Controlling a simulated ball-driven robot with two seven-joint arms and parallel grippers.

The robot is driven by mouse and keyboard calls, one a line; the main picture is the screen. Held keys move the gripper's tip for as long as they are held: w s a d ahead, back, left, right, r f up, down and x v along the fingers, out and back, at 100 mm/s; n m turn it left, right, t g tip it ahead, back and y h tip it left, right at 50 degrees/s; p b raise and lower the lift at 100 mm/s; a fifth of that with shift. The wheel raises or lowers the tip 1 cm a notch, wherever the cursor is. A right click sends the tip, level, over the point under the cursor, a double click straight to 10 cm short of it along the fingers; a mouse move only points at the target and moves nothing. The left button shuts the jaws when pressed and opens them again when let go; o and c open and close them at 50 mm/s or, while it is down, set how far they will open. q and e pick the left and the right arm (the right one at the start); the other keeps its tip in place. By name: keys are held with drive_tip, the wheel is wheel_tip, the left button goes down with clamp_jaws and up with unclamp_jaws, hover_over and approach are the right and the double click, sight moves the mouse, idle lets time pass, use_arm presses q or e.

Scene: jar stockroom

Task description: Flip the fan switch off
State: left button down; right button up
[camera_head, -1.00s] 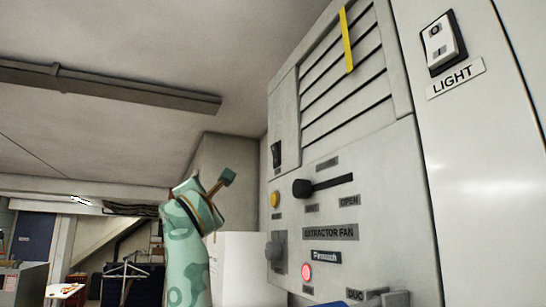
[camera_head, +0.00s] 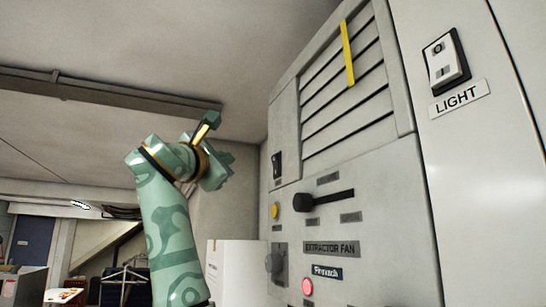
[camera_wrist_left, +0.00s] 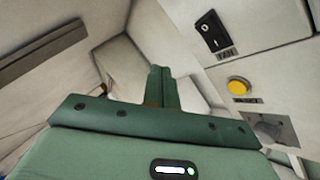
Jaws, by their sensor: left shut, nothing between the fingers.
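The fan switch (camera_head: 277,165) is a small dark rocker on the left part of the grey extractor fan panel (camera_head: 375,240). It also shows in the left wrist view (camera_wrist_left: 212,31), at the upper right, with a small label below it. I cannot tell which way its rocker is tipped. My left gripper (camera_head: 211,119) is up to the left of the panel, apart from the switch, and points upward. In the left wrist view its fingers (camera_wrist_left: 162,86) are together and empty. My right gripper is not in view.
A yellow button (camera_head: 274,211), a black slide lever (camera_head: 325,200), a grey knob (camera_head: 274,262) and a lit red button (camera_head: 307,286) are on the panel. A separate LIGHT switch (camera_head: 446,62) is at the right. A white box (camera_head: 237,270) stands behind my left arm.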

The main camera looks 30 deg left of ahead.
sight(275, 165)
use_arm(q)
drive_tip(key=w+d+r+p, duration=0.1)
drive_tip(key=w+d+p, duration=0.3)
drive_tip(key=w+d, duration=0.1)
drive_tip(key=shift+w, duration=0.4)
idle(0.3)
drive_tip(key=shift+r, duration=0.1)
idle(1.3)
drive_tip(key=shift+w+d, duration=0.3)
drive_tip(key=shift+d, duration=0.05)
drive_tip(key=shift+w+d+r+p, duration=0.1)
drive_tip(key=shift+w+d+p, duration=0.1)
drive_tip(key=shift+w+p, duration=0.1)
idle(0.8)
drive_tip(key=shift+s+a+b, duration=0.6)
drive_tip(key=shift+s, duration=0.1)
